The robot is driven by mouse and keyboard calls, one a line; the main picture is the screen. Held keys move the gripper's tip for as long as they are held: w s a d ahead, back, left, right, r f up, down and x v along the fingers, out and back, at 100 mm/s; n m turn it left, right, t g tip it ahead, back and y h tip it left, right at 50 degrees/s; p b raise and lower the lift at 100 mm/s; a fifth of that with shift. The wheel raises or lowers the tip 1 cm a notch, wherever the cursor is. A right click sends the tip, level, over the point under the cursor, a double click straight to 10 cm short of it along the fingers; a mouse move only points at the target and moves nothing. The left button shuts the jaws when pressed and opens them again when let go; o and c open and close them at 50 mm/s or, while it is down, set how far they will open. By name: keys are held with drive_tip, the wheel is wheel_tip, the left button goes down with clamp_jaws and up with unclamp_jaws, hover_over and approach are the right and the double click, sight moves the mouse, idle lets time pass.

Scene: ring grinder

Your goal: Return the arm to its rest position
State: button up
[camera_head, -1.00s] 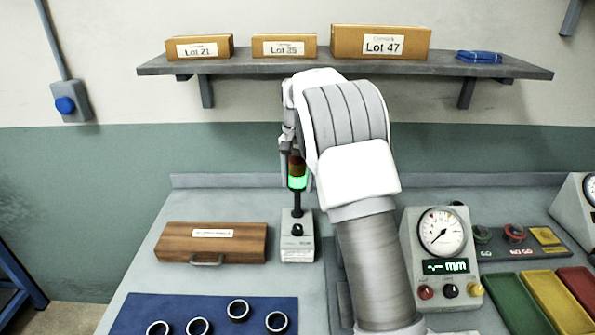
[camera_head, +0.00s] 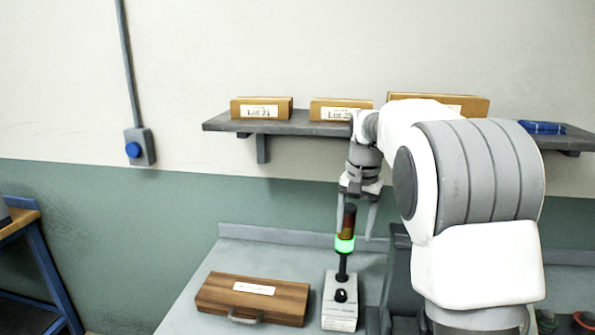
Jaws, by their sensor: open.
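My gripper (camera_head: 356,236) hangs pointing down at the end of my arm, in front of the shelf. Its two fingers are apart, and nothing shows held between them. In the picture the fingers straddle the signal lamp (camera_head: 345,243) with its lit green band, but I cannot tell how far in depth they are from it. My white and grey arm covers the right side of the view.
The lamp stands on a grey box (camera_head: 341,312) on the bench. A wooden case (camera_head: 253,298) lies left of it. The shelf (camera_head: 285,127) carries lot boxes (camera_head: 262,108) and a blue packet (camera_head: 541,127). A wall switch (camera_head: 139,148) is at left.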

drive_tip(key=s+r+n+t, duration=0.15)
drive_tip(key=s+r, duration=0.35)
drive_tip(key=s, duration=0.5)
drive_tip(key=s+f+n+t, duration=0.3)
drive_tip(key=s+n, duration=0.1)
drive_tip(key=s, duration=1.7)
drive_tip(key=shift+s+a, duration=0.15)
drive_tip(key=shift+a, duration=0.15)
drive_tip(key=shift+f, duration=0.1)
